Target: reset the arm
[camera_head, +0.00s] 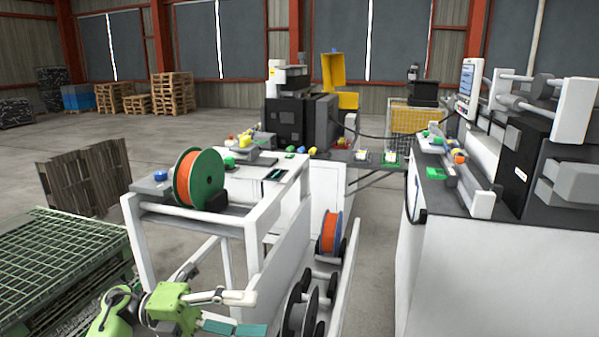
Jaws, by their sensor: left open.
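My left arm, light green, comes in at the bottom left. My left gripper (250,313) is open, with a pale finger above and a dark green piece below. Nothing shows between its fingers. It is low, in front of the white frame table (190,216) and left of the lower spool rack. My right arm and gripper are not in view.
An orange spool with green flanges (183,178) stands on the white table. Another orange spool (330,232) sits on the low rack. A large white machine (465,275) fills the right. A green mesh pallet (55,260) lies at left.

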